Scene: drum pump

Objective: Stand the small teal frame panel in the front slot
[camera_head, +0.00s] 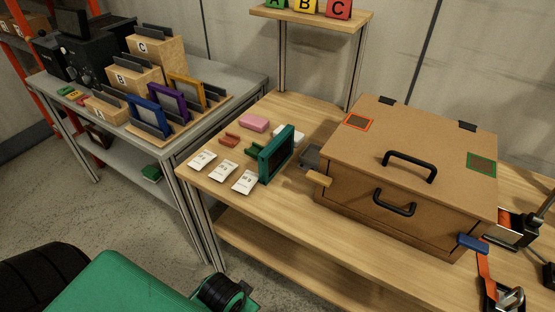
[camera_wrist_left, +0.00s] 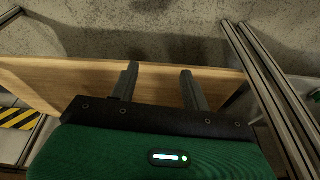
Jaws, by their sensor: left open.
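The small teal frame panel (camera_head: 277,153) stands upright on the wooden table, beside white cards and small coloured pieces. On the grey table, a low wooden rack (camera_head: 206,118) holds a blue frame (camera_head: 148,114), a purple frame (camera_head: 168,102) and a yellow frame (camera_head: 187,91) among dark upright plates. I cannot make out an empty front slot. My left gripper (camera_wrist_left: 160,82) is open and empty in the left wrist view, above a wooden board edge. In the head view my green arm enters at the lower left, away from the panel, with its fingers not visible. My right gripper is not seen.
A large brown box (camera_head: 405,165) with black handles fills the right of the wooden table (camera_head: 255,217). Wooden blocks marked A, B and C (camera_head: 155,52) stand behind the rack. A shelf (camera_head: 313,17) rises at the back.

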